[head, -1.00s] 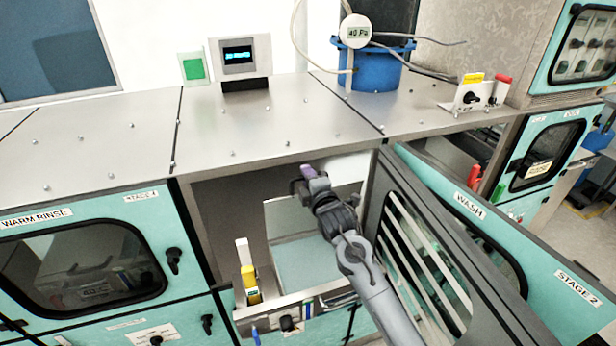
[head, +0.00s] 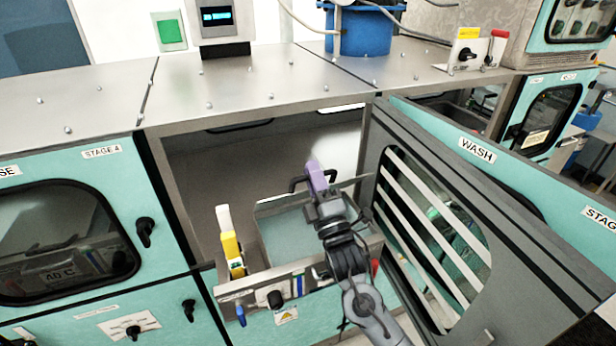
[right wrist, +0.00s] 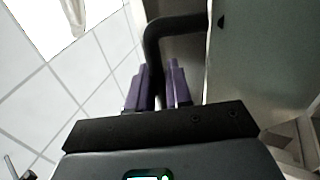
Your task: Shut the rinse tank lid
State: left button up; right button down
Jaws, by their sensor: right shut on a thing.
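The rinse tank (head: 262,283) stands in the open bay, with pale blue-grey liquid or floor showing inside. Its lid (head: 352,183) is tilted, raised above the tank opening and seen nearly edge-on in the head view. My right gripper (head: 316,178), with purple fingertips, is over the tank and shut on the lid's dark handle (head: 296,184). In the right wrist view the black bar handle (right wrist: 153,55) runs between the purple fingers of the right gripper (right wrist: 160,88). My forearm hides part of the tank's front right. My left gripper is not in view.
The bay's open door (head: 384,160), with a barred window, stands close to the right of my arm. A yellow and white upright part (head: 232,252) stands at the tank's left front. The metal counter (head: 240,95) overhangs the bay.

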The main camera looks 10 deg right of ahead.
jog(key=shift+s+d+f+t+b, duration=0.15)
jog(key=shift+s+f+t+b, duration=0.3)
jog(key=shift+s+b, duration=0.2)
jog(key=c, duration=1.2)
grip_release()
jog(key=shift+b+v, duration=1.15)
jog(key=shift+v, duration=4.3)
jog(key=shift+w+d, duration=0.1)
